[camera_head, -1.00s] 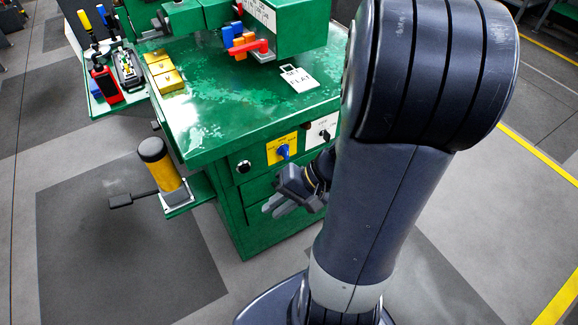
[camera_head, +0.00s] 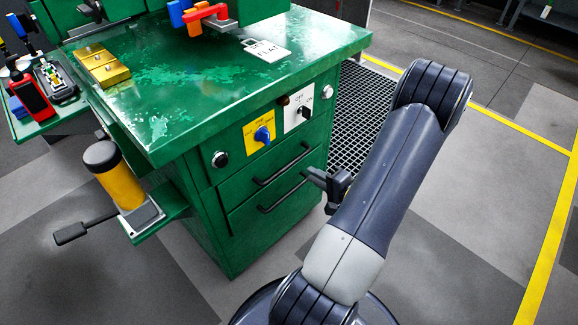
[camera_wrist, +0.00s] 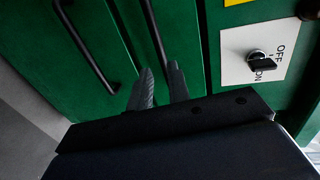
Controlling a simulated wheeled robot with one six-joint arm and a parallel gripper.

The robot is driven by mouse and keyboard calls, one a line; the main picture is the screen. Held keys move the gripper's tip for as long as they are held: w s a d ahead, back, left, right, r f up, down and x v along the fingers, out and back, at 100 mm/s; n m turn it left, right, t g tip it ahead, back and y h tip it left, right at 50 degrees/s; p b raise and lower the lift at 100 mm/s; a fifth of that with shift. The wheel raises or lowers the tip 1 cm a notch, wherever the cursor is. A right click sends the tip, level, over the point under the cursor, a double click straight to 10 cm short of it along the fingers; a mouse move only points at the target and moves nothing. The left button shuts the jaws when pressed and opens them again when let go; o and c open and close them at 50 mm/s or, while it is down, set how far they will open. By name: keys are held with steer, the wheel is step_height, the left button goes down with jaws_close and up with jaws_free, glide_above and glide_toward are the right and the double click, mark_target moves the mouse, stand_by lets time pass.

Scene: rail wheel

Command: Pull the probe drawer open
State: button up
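The green cabinet (camera_head: 215,262) has two stacked drawers, both looking shut. The upper drawer has a dark bar handle (camera_head: 283,164); the lower drawer has a similar handle (camera_head: 284,193). No label tells me which is the probe drawer. My gripper (camera_head: 312,177) is at the right of the drawer fronts, near the handles' right ends. In the wrist view, its two fingers (camera_wrist: 160,70) are apart with a narrow gap. The upper handle (camera_wrist: 154,32) lines up with that gap, its near end close to the fingertips; contact cannot be told. The lower handle (camera_wrist: 85,48) is to the left.
Above the drawers are a yellow plate with a blue knob (camera_head: 263,134) and a white plate with a black switch (camera_head: 305,112). A yellow cylinder (camera_head: 120,188) with a black lever stands on a left side shelf. Open floor lies in front.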

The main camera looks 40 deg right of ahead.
mark_target(293, 164)
steer(key=b+x, duration=0.1)
steer(key=x, duration=0.8)
steer(key=shift+w+a, duration=0.15)
steer(key=shift+w, duration=0.25)
steer(key=shift+c, duration=0.4)
jaws_close()
